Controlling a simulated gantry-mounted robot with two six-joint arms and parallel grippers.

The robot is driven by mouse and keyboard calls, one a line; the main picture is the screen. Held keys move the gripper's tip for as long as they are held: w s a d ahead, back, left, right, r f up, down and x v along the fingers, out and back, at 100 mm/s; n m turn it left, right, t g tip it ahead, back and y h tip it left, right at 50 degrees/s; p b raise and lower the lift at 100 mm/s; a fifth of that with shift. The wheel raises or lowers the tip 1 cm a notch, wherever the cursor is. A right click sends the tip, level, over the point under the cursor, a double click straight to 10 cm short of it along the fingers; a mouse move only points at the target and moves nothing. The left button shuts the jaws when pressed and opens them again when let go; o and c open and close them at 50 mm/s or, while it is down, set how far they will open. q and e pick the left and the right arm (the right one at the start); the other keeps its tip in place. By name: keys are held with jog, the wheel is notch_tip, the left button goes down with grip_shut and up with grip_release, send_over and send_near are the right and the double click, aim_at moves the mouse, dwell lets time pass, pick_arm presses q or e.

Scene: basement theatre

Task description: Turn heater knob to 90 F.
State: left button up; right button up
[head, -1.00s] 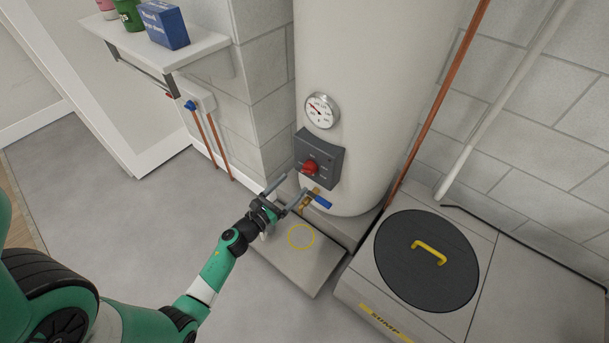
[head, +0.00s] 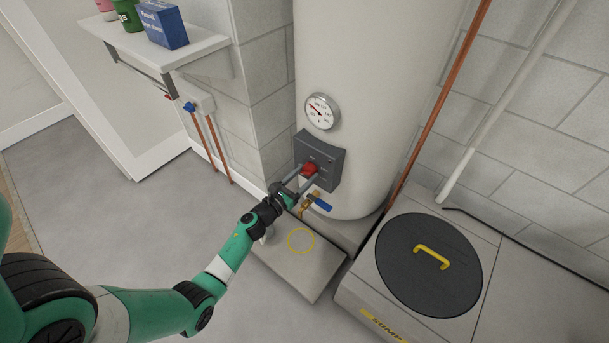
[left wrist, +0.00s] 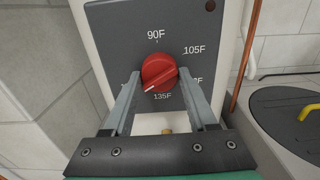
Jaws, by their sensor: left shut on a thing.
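The red heater knob (head: 310,168) sits on a dark grey control panel (head: 329,172) on the cream heater tank (head: 375,70). My left gripper (head: 309,175) reaches it from the lower left and is shut on it. In the left wrist view the knob (left wrist: 158,72) is between the two fingers. Its white mark is at the lower left, away from the 90F label (left wrist: 156,34) at the top. 105F is at upper right and 135F below; another label at right is partly hidden by a finger. My right gripper is not in view.
A round gauge (head: 321,111) is above the panel. A brass valve with a blue handle (head: 319,203) sticks out just below. A sump lid (head: 428,266) with a yellow handle is at right. A wall shelf (head: 160,52) is at upper left. Grey floor is clear at left.

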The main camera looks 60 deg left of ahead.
pick_arm(q)
jog(key=c, duration=0.4)
